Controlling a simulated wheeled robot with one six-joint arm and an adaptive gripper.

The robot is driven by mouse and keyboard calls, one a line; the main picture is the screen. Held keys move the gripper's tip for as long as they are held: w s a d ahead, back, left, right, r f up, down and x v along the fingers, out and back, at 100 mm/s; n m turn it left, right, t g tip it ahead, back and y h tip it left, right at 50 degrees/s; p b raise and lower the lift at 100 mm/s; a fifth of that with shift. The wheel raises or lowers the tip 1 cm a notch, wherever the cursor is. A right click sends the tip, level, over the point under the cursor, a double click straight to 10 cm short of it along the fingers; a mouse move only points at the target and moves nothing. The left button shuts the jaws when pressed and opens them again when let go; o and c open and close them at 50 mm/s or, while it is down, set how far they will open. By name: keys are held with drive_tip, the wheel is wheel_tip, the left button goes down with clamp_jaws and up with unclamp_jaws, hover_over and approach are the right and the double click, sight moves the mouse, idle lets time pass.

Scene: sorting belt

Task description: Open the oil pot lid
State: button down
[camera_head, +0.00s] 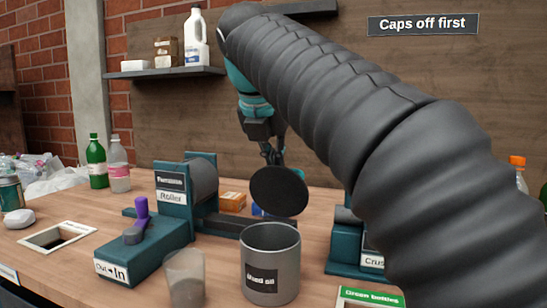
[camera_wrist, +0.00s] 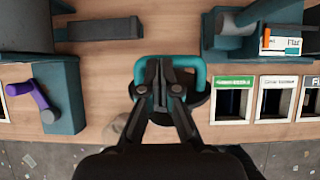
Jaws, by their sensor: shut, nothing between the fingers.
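The grey pot labelled "Used oil" (camera_head: 262,282) stands upright at the table's front middle in the head view, its mouth uncovered. A round black lid (camera_head: 279,191) is steeply tilted just above and behind the pot's back rim; I cannot tell whether it touches the rim. My gripper (camera_head: 271,156) is shut just above the lid and points down. In the wrist view, my gripper's fingers (camera_wrist: 163,80) lie close together over a teal loop handle (camera_wrist: 201,78), with a dark part of the lid beneath. How the fingers meet the handle is partly hidden.
A teal base with a purple-handled lever (camera_head: 140,215) and the roller unit (camera_head: 172,205) stand left of the pot. A teal crusher unit (camera_head: 357,262) stands right. A cloudy cup (camera_head: 185,278) stands front left of the pot. Labelled openings (camera_wrist: 232,102) lie right in the wrist view.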

drive_tip(key=shift+w+d, duration=0.25)
drive_tip(key=shift+w, duration=0.55)
drive_tip(key=shift+w+d+f, duration=0.2)
drive_tip(key=shift+w+d, duration=0.05)
drive_tip(key=shift+w, duration=0.45)
drive_tip(key=shift+w+d+f, duration=0.2)
drive_tip(key=shift+w+d, duration=0.05)
drive_tip(key=shift+w, duration=0.45)
drive_tip(key=shift+r, duration=0.1)
